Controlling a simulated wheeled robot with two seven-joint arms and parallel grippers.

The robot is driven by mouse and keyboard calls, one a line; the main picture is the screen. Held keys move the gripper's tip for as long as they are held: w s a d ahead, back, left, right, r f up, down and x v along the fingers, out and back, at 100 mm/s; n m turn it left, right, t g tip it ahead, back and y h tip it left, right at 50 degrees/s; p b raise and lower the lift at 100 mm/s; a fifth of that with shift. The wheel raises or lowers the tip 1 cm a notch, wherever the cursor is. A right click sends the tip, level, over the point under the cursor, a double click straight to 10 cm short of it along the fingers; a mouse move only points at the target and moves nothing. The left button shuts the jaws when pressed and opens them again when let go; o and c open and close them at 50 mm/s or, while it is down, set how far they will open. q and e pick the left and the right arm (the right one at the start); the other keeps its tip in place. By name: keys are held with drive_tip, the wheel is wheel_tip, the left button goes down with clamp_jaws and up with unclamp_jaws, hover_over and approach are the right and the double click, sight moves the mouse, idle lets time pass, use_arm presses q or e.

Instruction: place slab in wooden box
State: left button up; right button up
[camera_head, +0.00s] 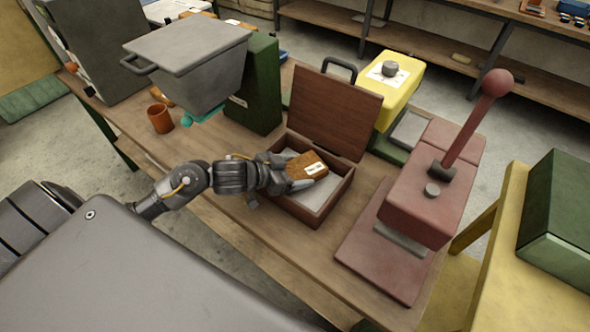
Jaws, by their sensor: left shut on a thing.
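The wooden box (318,217) stands on the workbench with its dark red-brown lid (335,113) raised at the back. Its inside has a pale grey lining. The slab (305,166) is an orange-brown block with a white label on top. My left gripper (291,178) reaches in from the left and is shut on the slab, over the open box. I cannot tell whether the slab touches the lining. My right gripper is not in view.
A red lever press (430,188) stands right of the box, and a yellow device (393,88) behind it. A green machine with a grey hopper (190,60) stands at the back left, near an orange cup (160,118). The bench (245,222) is bare in front of the box.

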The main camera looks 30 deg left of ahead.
use_arm(q)
drive_tip(key=o, duration=1.3)
drive_tip(key=shift+s+f, duration=0.2)
drive_tip(key=shift+f, duration=0.2)
drive_tip(key=shift+c, duration=0.2)
drive_tip(key=shift+r, duration=0.15)
drive_tip(key=r+v, duration=0.1)
drive_tip(key=v, duration=1.1)
drive_tip(key=shift+w+r+p, duration=0.2)
drive_tip(key=shift+r+p, duration=0.05)
drive_tip(key=shift+p, duration=0.1)
